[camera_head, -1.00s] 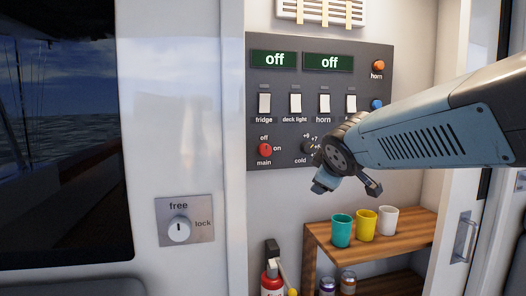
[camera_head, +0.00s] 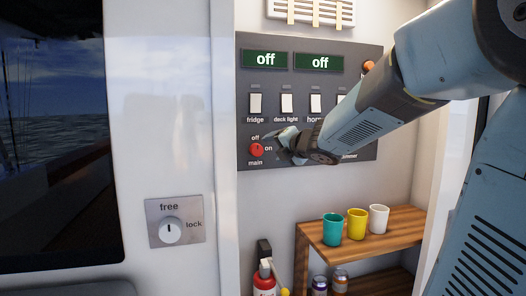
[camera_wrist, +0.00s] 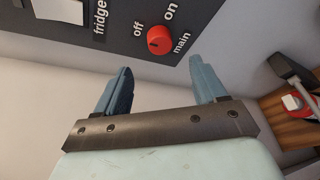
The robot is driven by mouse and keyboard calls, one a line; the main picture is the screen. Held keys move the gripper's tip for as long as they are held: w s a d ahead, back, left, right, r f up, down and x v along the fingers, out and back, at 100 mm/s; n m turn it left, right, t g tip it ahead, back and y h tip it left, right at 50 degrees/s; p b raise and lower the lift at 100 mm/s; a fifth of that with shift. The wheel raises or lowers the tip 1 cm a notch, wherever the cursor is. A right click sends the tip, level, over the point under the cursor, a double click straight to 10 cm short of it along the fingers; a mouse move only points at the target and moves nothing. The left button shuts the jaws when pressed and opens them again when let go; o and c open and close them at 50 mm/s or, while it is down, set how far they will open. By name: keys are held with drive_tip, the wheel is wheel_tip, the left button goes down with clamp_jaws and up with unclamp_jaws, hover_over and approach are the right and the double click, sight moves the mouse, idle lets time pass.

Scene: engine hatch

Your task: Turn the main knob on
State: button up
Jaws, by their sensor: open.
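The red main knob (camera_head: 257,149) is on the lower left of the dark control panel (camera_head: 300,138), with "off" above it, "on" to its right and "main" below. In the wrist view the knob (camera_wrist: 159,40) lies beyond the fingertips, between their lines, with its dark mark toward the "off" side. My gripper (camera_head: 276,141) is just right of the knob in the head view, covering part of the panel. In the wrist view my gripper (camera_wrist: 160,75) is open and empty, its two blue fingers apart and not around the knob.
Two displays (camera_head: 265,59) read "off". White switches (camera_head: 256,103) sit above the knob. A free/lock knob (camera_head: 170,231) is on the wall at left. Three cups (camera_head: 356,224) stand on a wooden shelf (camera_head: 400,222); a fire extinguisher (camera_head: 264,281) is below the panel.

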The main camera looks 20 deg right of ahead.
sight(259, 150)
drive_tip(key=x, duration=1)
drive_tip(key=shift+c, duration=0.3)
